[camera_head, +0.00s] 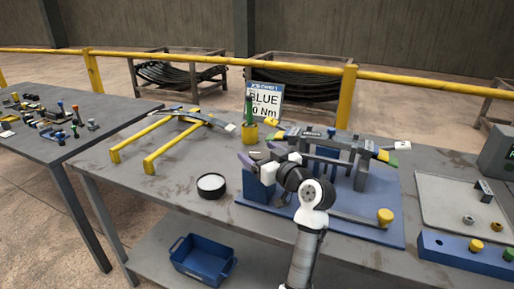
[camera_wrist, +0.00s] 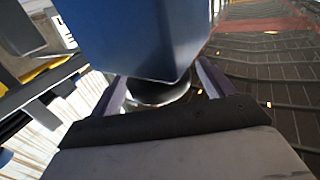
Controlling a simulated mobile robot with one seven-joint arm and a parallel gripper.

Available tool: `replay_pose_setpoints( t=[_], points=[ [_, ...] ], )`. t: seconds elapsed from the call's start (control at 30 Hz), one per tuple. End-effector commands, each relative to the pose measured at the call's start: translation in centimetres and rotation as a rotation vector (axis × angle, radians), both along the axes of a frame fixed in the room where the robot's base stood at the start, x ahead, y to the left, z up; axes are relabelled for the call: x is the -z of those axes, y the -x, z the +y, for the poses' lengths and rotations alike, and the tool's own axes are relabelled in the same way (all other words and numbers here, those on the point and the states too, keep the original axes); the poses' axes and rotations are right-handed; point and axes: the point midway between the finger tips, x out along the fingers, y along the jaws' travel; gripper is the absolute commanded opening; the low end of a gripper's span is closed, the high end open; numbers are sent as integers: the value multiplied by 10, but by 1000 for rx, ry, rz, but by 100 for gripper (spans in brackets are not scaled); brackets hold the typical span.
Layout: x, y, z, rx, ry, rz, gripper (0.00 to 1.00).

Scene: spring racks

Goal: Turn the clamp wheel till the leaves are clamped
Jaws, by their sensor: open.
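The clamp stand, with a blue block (camera_head: 260,184) and grey uprights (camera_head: 361,174), is on a blue base plate (camera_head: 300,228) on the bench. Dark leaves (camera_head: 325,146) with coloured ends lie across it. My gripper (camera_head: 257,158) is open at the stand's left end, beside the blue block. In the wrist view its fingers (camera_wrist: 163,88) are spread on either side of a dark round part below a blue body (camera_wrist: 145,35). I cannot tell whether they touch it. My arm hides the middle of the stand, and I cannot make out the clamp wheel for certain.
A yellow-knobbed bar (camera_head: 385,216) lies at the plate's right. A black round tin (camera_head: 211,186), yellow stand (camera_head: 160,141), yellow cup (camera_head: 249,133) and job card (camera_head: 264,102) are left and behind. A grey tray (camera_head: 440,210) is right. Bare bench shows at front left.

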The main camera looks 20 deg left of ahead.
Motion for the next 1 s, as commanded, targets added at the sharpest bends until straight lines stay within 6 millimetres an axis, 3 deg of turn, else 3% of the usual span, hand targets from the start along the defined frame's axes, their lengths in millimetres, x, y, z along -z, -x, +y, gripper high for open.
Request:
replay_pose_setpoints(
  t=[0.13, 0.47, 0.8, 1.0],
  points=[
    [0, -7, 10, 0, 0, 1, 80],
    [1, -8, 13, 0, 1, 1, 80],
    [1, -8, 12, 0, 1, 1, 36],
    [0, -8, 13, 11, 1, 1, 36]
  ],
)
